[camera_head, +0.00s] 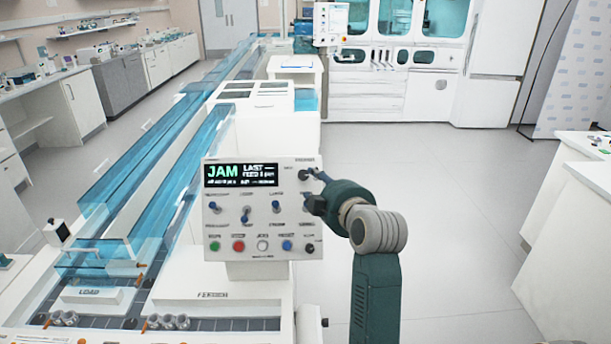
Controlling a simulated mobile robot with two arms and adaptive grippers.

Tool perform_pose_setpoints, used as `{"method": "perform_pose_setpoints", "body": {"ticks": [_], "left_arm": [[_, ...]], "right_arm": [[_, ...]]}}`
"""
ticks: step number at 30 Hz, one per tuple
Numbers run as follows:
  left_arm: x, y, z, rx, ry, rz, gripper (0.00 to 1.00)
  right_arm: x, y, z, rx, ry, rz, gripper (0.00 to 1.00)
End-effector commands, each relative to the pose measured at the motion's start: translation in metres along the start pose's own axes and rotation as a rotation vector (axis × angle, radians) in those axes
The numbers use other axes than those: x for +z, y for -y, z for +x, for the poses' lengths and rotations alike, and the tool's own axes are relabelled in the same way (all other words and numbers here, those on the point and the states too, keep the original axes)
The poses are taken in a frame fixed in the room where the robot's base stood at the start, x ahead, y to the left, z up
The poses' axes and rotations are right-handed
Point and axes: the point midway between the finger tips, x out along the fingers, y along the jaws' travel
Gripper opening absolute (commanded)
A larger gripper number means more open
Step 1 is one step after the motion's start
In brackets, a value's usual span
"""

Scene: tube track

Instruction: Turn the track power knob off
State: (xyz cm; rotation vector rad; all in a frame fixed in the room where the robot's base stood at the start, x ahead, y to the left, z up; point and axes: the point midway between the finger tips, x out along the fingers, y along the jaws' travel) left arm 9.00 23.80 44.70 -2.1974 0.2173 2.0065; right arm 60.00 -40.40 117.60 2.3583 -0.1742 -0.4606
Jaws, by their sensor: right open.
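The white control panel (217,228) stands upright on the track machine. Below the display are several toggle switches and a row of coloured buttons. A small dark round control (310,248) sits at the panel's lower right. The labels are too small to read, so I cannot tell which control is the track power knob. My right gripper (308,188) is open at the panel's right edge, its fingers one above the other, covering part of that edge. I cannot tell whether it touches anything. My left gripper is not in view.
Blue clear-walled track channels (150,185) run back to the left of the panel. Metal-topped tubes (168,321) sit in front at the load area. White counters stand at the left and right (590,225). The floor (440,190) right of the panel is clear.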

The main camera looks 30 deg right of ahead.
Motion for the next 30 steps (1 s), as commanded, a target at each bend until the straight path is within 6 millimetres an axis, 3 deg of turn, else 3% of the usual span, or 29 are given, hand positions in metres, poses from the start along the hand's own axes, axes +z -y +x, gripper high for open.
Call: {"method": "perform_pose_setpoints", "body": {"ticks": [15, 21, 29, 30], "left_arm": [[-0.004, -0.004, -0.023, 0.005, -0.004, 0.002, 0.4], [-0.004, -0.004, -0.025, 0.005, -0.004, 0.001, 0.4], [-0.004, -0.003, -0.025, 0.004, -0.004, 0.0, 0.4], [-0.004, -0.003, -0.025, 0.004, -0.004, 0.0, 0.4]], "right_arm": [[0.0, 0.001, 0.087, -0.005, 0.002, 0.003, 0.43], [0.0, 0.002, 0.1, -0.004, 0.001, 0.001, 0.43], [0.001, 0.002, 0.101, -0.003, 0.001, 0.001, 0.43], [0.001, 0.002, 0.101, -0.003, 0.001, 0.001, 0.37]]}}
